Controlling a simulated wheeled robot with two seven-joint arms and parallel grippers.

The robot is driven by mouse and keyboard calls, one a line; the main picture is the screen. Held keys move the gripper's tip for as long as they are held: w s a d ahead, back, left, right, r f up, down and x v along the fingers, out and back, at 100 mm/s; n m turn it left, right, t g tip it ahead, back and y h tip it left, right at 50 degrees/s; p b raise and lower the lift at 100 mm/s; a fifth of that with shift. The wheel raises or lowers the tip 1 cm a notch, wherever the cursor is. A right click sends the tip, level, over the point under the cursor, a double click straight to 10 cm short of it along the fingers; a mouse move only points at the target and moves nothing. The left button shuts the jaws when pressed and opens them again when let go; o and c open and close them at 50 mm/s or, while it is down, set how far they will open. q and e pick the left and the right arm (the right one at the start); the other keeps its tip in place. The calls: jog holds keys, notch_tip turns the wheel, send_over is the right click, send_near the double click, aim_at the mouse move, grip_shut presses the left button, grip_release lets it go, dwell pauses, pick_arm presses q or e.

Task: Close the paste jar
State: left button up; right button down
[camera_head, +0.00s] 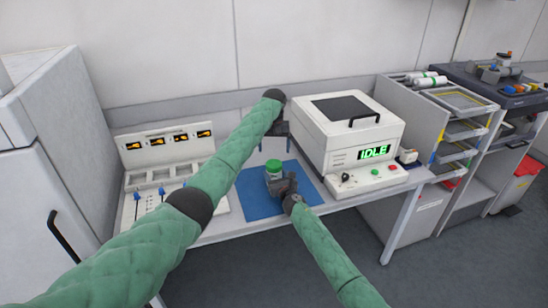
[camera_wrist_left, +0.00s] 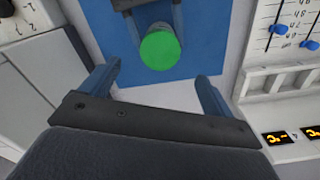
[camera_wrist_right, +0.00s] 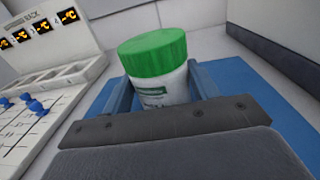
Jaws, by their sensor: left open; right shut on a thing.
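The paste jar (camera_wrist_right: 163,92) is a white jar with a label, standing upright on the blue mat (camera_head: 240,196). Its green lid (camera_wrist_right: 153,52) sits on top; I cannot tell how tightly. The lid also shows in the head view (camera_head: 273,166) and from above in the left wrist view (camera_wrist_left: 160,48). My right gripper (camera_head: 281,184) is shut on the jar's body, with one finger on each side below the lid. My left gripper (camera_head: 275,141) is open and empty, above and behind the jar. Its spread fingers (camera_wrist_left: 158,88) point down toward the mat, apart from the lid.
A white machine (camera_head: 347,140) reading IDLE stands right of the mat. A rack panel (camera_head: 166,166) with orange displays and blue sliders stands to the left. A white cabinet (camera_head: 40,150) is at far left, and a shelf unit (camera_head: 440,130) at the right. Some mat around the jar is bare.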

pick_arm(q)
jog(key=shift+r, duration=2)
pick_arm(e)
jog(key=shift+c, duration=1.6)
grip_release()
jog(key=shift+s+d, duration=0.1)
pick_arm(q)
jog(key=shift+r, duration=0.2)
pick_arm(e)
jog(key=shift+v, duration=3.8)
